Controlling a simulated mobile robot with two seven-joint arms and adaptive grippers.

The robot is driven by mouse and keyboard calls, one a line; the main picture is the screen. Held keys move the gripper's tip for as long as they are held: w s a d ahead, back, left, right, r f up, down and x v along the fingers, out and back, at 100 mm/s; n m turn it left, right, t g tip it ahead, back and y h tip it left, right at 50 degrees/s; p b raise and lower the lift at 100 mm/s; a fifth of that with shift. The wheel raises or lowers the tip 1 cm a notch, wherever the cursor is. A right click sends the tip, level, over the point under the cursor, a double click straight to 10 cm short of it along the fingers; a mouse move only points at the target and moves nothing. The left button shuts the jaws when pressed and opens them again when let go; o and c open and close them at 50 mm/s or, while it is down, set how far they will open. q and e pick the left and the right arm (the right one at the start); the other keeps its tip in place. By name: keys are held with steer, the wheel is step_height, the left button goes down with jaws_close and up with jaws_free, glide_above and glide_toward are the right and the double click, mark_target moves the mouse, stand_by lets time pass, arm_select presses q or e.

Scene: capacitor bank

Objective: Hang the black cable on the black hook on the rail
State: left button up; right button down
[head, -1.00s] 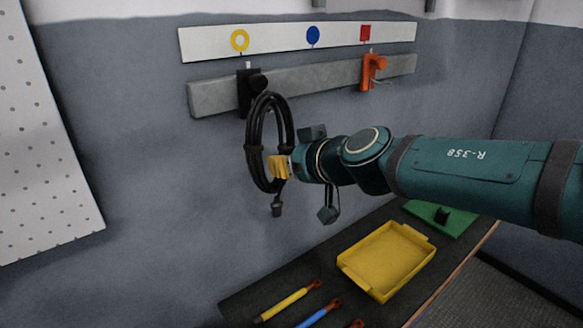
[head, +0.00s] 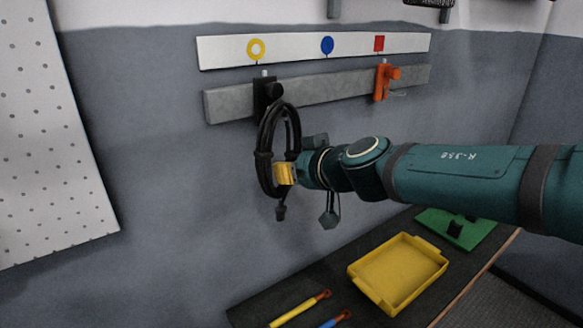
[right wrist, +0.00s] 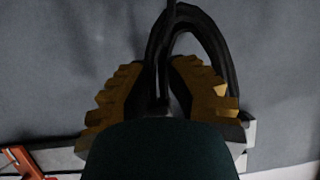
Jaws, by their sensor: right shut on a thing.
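The black cable (head: 266,165) is a coiled loop hanging roughly upright in the head view, with a short end dangling below. My right gripper (head: 284,174) is shut on the loop's lower right side with its yellow fingers. The black hook (head: 265,92) with a round knob sits on the left part of the grey rail (head: 330,93). The loop's top is just below and right of the knob; I cannot tell whether they touch. In the right wrist view the cable (right wrist: 207,30) passes between the yellow fingers (right wrist: 165,95). My left gripper is not in view.
An orange hook (head: 382,84) is at the rail's right. A white strip (head: 290,49) with coloured markers is above. Below are a yellow tray (head: 372,294), a green plate (head: 480,232) and coloured tools (head: 298,309) on a dark bench. A perforated white board (head: 60,150) is at left.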

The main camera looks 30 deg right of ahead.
steer(key=shift+f, duration=0.45)
steer(key=c, duration=0.9)
jaws_free()
steer(key=shift+d, duration=0.15)
steer(key=shift+s, duration=0.1)
steer(key=shift+s+r, duration=0.15)
steer(key=shift+s, duration=0.1)
steer(key=v, duration=1.1)
steer(key=shift+r, duration=0.4)
steer(key=shift+s, duration=0.1)
